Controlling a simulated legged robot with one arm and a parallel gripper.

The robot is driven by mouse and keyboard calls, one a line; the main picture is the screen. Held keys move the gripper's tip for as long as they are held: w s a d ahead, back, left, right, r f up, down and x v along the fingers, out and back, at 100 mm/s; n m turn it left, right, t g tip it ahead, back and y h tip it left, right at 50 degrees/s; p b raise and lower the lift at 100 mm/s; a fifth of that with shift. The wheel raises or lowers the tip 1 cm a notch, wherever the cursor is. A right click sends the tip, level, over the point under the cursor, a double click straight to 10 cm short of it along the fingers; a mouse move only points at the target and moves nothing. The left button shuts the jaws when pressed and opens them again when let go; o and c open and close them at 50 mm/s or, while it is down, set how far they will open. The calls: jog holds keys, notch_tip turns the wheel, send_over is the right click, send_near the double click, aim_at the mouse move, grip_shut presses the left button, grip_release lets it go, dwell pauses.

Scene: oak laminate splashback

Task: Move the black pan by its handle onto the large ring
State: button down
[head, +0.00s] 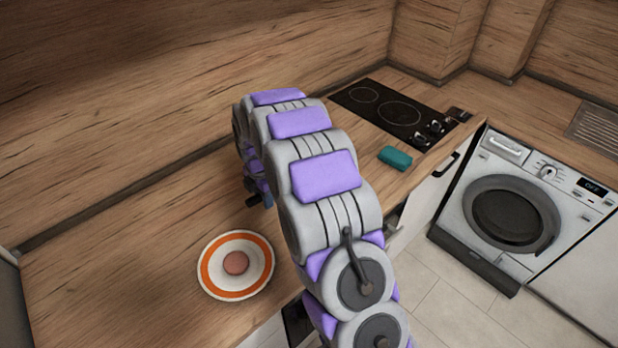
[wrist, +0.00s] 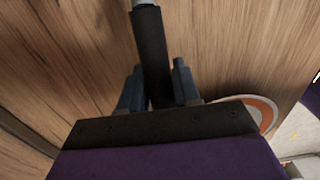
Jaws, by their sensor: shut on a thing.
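My gripper (wrist: 158,82) is shut on the black pan's handle (wrist: 150,42), which runs up between its two fingers in the wrist view. A grey piece shows at the handle's far end; the pan's body is out of that view. In the head view my arm hides most of the gripper and the pan, with only a small dark part showing left of the arm above the counter. The large ring (head: 399,113) is on the black hob (head: 357,112) at the back right, beside a smaller ring (head: 364,94). Both rings look bare.
An orange-rimmed plate (head: 208,267) with a round brownish item (head: 235,263) is on the counter at the front left. A teal block (head: 395,157) lies in front of the hob. Hob knobs (head: 428,132) stand at its right edge. The wooden splashback (head: 180,90) rises behind.

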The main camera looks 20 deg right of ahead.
jog(key=shift+r, duration=0.15)
dwell(0.4)
jog(key=shift+r+p, duration=1.1)
jog(key=shift+r, duration=1.35)
